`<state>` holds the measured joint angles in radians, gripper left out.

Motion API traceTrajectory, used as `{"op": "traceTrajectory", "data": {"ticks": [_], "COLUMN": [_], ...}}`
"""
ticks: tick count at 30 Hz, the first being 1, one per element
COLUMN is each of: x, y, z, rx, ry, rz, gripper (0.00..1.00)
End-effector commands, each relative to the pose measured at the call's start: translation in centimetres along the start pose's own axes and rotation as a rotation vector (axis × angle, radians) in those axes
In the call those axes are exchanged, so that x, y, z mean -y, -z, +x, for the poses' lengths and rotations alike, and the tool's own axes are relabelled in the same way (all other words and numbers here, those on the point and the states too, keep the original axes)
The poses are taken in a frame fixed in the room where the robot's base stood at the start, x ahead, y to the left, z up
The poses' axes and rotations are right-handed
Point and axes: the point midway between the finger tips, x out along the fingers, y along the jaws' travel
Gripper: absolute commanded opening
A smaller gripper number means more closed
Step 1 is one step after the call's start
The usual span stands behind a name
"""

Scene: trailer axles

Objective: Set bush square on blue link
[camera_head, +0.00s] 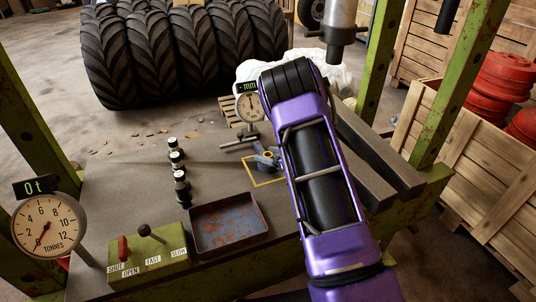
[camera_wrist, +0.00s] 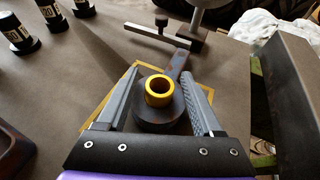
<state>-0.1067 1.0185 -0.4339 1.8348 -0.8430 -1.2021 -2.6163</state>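The bush is a gold ring (camera_wrist: 159,92). In the wrist view it stands on the round end of a dark, rust-marked link (camera_wrist: 157,120), looking roughly upright and central; whether it is fully square cannot be told. The link's narrow shank runs away toward the gauge stand. My gripper (camera_wrist: 158,84) has one finger either side of the bush, with visible gaps, so it is open. In the head view the bush (camera_head: 269,155) is small, and my purple arm hides most of my gripper. The link looks dark rather than clearly blue.
A yellow outline (camera_head: 265,184) marks the bench around the link. A dial gauge (camera_head: 249,106) stands behind it. Dark labelled cylinders (camera_head: 181,188) and a rusty tray (camera_head: 228,224) are left. A lever box (camera_head: 148,258) sits in front. A press ram (camera_head: 340,25) hangs above.

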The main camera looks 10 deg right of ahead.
Motion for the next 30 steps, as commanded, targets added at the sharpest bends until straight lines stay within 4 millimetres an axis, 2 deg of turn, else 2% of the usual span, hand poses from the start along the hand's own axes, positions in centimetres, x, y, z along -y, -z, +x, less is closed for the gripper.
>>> {"op": "traceTrajectory", "data": {"ticks": [9, 14, 17, 30], "x": [0.0, 0.1, 0.1, 0.1], "y": [0.1, 0.0, -0.1, -0.1], "z": [-0.1, -1.2, -3.1, -13.6], "rx": [-0.001, -0.002, -0.001, 0.001], "ry": [0.000, 0.002, 0.004, 0.004], "rz": [0.001, 0.001, 0.003, 0.002], "gripper": [0.75, 0.75, 0.75, 0.75]}}
